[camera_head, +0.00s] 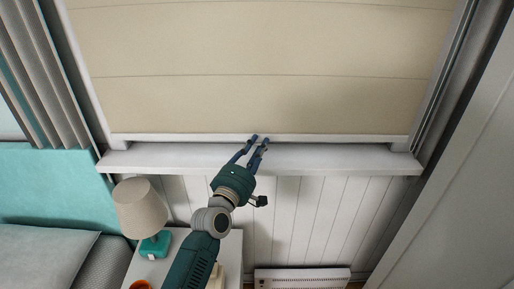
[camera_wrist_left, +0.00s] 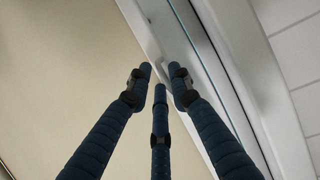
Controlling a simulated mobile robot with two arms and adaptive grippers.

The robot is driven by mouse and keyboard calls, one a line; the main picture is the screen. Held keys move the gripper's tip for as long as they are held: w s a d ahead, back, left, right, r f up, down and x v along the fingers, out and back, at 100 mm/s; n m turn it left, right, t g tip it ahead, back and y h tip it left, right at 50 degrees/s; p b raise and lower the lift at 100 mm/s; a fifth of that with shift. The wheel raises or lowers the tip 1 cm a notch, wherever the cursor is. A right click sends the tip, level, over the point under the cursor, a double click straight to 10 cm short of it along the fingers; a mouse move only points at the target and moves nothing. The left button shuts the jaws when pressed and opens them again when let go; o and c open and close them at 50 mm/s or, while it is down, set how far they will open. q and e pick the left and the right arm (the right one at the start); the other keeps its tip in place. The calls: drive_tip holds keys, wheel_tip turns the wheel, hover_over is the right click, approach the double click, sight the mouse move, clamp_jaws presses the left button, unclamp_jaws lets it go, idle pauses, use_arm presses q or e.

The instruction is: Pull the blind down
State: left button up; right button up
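The cream blind (camera_head: 260,85) hangs over the window with its lower edge close above the white sill (camera_head: 330,158). It also fills the left of the left wrist view (camera_wrist_left: 60,60). My left gripper (camera_head: 260,140) reaches up to the middle of the blind's lower edge. In the left wrist view its blue fingertips (camera_wrist_left: 161,74) lean toward each other with a narrow gap. A small pale piece (camera_wrist_left: 154,55) shows by the gap; whether the fingers touch or hold it is unclear. My right gripper is not in view.
A lamp (camera_head: 140,208) with a teal base stands on a white bedside table at the lower left, beside a bed with a grey pillow (camera_head: 45,255). Grey curtains (camera_head: 35,75) hang at the left. A white heater (camera_head: 300,279) is low on the panelled wall.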

use_arm(q)
drive_tip(key=v, duration=1.2)
